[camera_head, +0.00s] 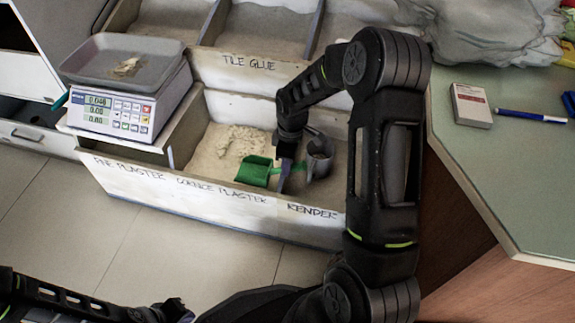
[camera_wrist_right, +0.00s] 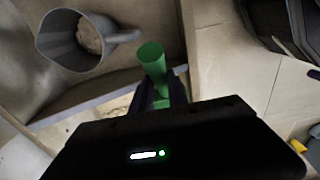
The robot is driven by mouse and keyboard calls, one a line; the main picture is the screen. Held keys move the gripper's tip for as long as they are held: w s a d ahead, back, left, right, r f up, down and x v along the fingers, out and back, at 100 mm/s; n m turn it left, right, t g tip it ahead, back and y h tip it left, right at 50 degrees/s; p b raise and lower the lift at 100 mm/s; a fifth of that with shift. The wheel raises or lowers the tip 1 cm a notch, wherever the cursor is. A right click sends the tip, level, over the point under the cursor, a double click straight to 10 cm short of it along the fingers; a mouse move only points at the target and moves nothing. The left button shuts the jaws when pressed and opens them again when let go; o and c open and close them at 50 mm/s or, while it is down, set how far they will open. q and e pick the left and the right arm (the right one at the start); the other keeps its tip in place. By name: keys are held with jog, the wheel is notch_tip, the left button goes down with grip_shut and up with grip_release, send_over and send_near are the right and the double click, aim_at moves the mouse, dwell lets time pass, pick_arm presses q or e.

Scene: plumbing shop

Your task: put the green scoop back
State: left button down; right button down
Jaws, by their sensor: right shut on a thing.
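The green scoop (camera_head: 255,171) is at the front of the cornice plaster compartment, beside the divider toward the render compartment. Whether it touches the plaster is not clear. My right gripper (camera_head: 286,168) is shut on the scoop's handle, and the green handle end (camera_wrist_right: 152,58) stands out between the fingers in the wrist view. A grey metal scoop (camera_head: 319,157) sits in the render compartment just right of the gripper; in the wrist view it (camera_wrist_right: 72,42) holds some powder. My left arm lies along the bottom left edge; its gripper (camera_head: 172,311) is partly cut off, its fingers unclear.
The labelled bin (camera_head: 150,187) has low wooden walls and dividers. A scale (camera_head: 130,100) with powder on its pan stands at the left. A green-topped counter (camera_head: 500,165) with a small box (camera_head: 470,105) and a marker (camera_head: 530,116) is at the right.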

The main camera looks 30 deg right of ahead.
jog(key=shift+f, duration=0.4)
jog(key=c, duration=1.3)
grip_release()
notch_tip(320, 180, up, 13)
jog(key=p, duration=0.4)
jog(key=shift+s+d, duration=0.25)
